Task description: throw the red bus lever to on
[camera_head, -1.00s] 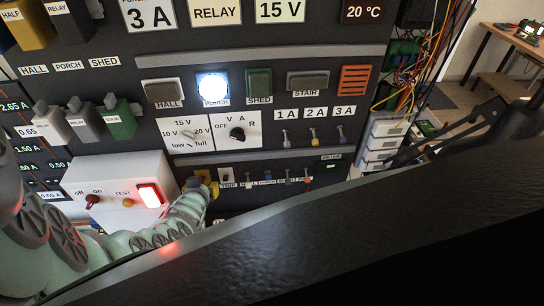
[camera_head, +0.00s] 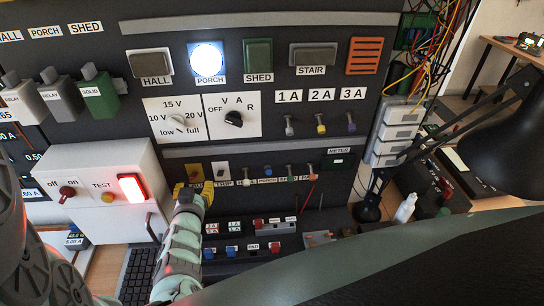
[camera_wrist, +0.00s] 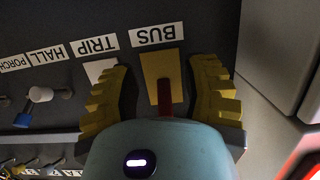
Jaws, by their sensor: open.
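The red bus lever (camera_wrist: 164,97) stands on a yellow plate (camera_wrist: 160,66) in the wrist view, where the panel appears upside down. The BUS label (camera_wrist: 157,34) is beside the plate. My gripper (camera_wrist: 160,80) is open, with one yellow finger on each side of the lever. The lever's lower part is hidden behind my gripper body, and I cannot tell whether the fingers touch it. In the head view my gripper (camera_head: 190,193) is at the yellow plate (camera_head: 194,172) on the lower panel, and the lever itself cannot be made out.
The TRIP switch (camera_wrist: 100,70) is close beside one finger. Small toggles, including HALL (camera_wrist: 40,95), follow along that row. A white box (camera_head: 100,190) with a lit red switch juts out left of my gripper. A black lamp (camera_head: 500,130) stands at the right.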

